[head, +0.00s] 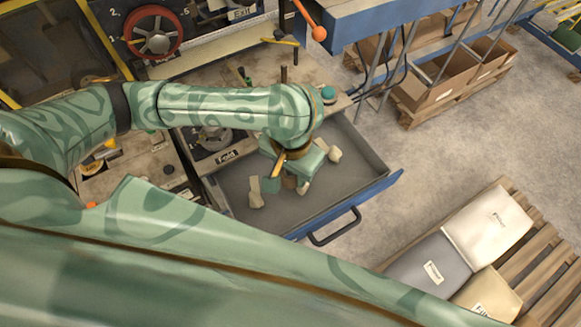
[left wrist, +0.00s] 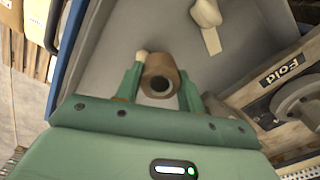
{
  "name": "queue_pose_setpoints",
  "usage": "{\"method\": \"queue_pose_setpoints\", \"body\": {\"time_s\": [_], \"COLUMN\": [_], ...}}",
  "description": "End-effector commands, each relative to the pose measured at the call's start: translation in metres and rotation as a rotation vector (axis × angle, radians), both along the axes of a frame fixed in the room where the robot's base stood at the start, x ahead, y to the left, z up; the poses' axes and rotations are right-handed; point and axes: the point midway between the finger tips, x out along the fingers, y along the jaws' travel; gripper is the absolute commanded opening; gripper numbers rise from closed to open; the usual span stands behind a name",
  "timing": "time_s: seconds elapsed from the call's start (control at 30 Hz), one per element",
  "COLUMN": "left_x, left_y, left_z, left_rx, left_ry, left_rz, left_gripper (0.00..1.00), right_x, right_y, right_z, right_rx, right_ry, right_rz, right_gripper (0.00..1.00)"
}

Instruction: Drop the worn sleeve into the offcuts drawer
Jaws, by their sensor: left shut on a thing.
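The worn sleeve (left wrist: 161,80) is a short brown hollow roll with a dark bore. My left gripper (left wrist: 158,88) is shut on it, one green finger on each side, in the left wrist view. In the head view my left gripper (head: 287,183) points down over the open offcuts drawer, and its fingers mostly hide the sleeve. The offcuts drawer (head: 350,190) is a grey tray with a blue front and a black handle; its grey floor (left wrist: 115,50) lies behind the sleeve in the left wrist view. I cannot tell the sleeve's height above it. My right gripper is out of view.
Pale offcuts (head: 256,194) lie in the drawer, one also in the left wrist view (left wrist: 208,22). A "Fold" station (head: 212,140) borders the drawer on the left. A pallet with packages (head: 487,225) stands at right.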

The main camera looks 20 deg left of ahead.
Motion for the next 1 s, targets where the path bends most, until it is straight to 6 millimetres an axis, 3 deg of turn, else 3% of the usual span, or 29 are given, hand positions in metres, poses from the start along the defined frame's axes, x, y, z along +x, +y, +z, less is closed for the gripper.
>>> {"method": "queue_pose_setpoints", "body": {"time_s": [0.4, 0.43, 0.77, 0.87, 1.0], "left_x": [-0.003, -0.004, -0.004, -0.003, -0.001], "left_y": [0.0, 0.0, 0.0, 0.0, 0.0], "left_z": [-0.014, -0.014, -0.014, -0.007, 0.036], "left_rx": [0.002, 0.003, 0.001, 0.0, 0.001], "left_ry": [0.011, 0.013, 0.017, 0.015, 0.006], "left_rz": [-0.001, -0.001, 0.001, 0.001, 0.0], "left_gripper": [0.15, 0.47, 0.48, 0.48, 0.48], "right_x": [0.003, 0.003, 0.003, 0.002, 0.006], "right_y": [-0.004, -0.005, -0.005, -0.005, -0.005], "right_z": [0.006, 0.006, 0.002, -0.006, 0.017], "right_rx": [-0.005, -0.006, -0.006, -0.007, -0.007], "right_ry": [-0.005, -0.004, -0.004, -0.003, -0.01], "right_rz": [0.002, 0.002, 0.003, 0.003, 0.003], "right_gripper": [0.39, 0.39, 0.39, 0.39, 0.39]}}
